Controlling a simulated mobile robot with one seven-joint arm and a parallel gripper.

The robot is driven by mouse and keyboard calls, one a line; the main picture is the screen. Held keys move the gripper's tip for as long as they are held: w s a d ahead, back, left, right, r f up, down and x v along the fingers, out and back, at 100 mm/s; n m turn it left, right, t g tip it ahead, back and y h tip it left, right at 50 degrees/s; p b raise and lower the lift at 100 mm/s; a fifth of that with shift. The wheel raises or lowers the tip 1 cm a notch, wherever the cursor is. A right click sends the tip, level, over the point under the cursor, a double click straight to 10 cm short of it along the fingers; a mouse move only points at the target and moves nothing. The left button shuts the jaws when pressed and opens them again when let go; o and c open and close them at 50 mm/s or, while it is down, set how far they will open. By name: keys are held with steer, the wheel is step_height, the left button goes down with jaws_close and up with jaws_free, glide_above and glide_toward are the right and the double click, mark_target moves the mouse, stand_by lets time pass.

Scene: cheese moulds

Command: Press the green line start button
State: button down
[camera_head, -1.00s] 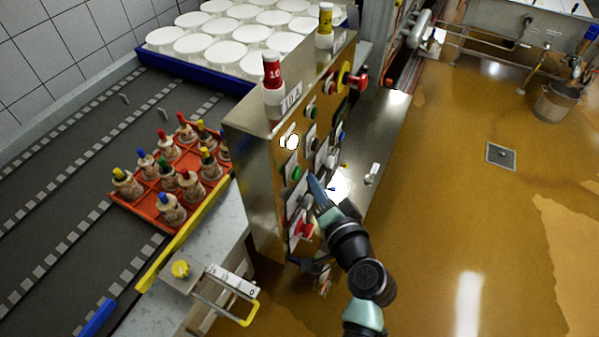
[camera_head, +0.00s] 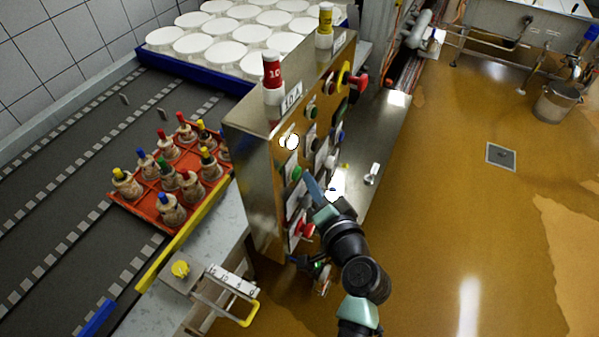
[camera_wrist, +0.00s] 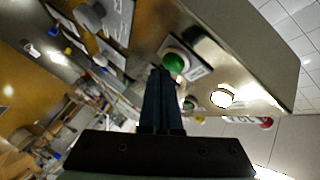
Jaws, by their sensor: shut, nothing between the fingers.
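A green button (camera_head: 296,173) sits on a light plate on the front of the control cabinet (camera_head: 262,200). In the wrist view the green button (camera_wrist: 175,62) stands just beyond and slightly right of the fingertips, with its label plate beside it. My gripper (camera_head: 308,181) is shut and empty, its dark fingers pointing at the panel close to this button. The wrist view shows the shut fingers (camera_wrist: 161,72) too. I cannot tell whether they touch the button. A second green button (camera_head: 311,111) is higher on the panel. The labels are too small to read.
A lit white button (camera_head: 290,141) is above the green one. A red button (camera_head: 304,230) is lower, and a red knob (camera_head: 358,81) sticks out at the far upper end. A conveyor (camera_head: 60,200) with an orange crate (camera_head: 145,213) is left.

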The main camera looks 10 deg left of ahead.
steer(key=shift+w+a, duration=0.15)
steer(key=shift+a, duration=0.35)
stand_by(0.7)
steer(key=shift+d, duration=0.1)
steer(key=shift+s+d+b, duration=0.3)
steer(key=shift+d+b, duration=0.05)
steer(key=shift+d, duration=0.45)
steer(key=d, duration=0.1)
steer(key=s+d+b, duration=0.1)
steer(key=d, duration=0.2)
steer(key=shift+s+d, duration=0.25)
steer(key=shift+d, duration=0.15)
stand_by(0.5)
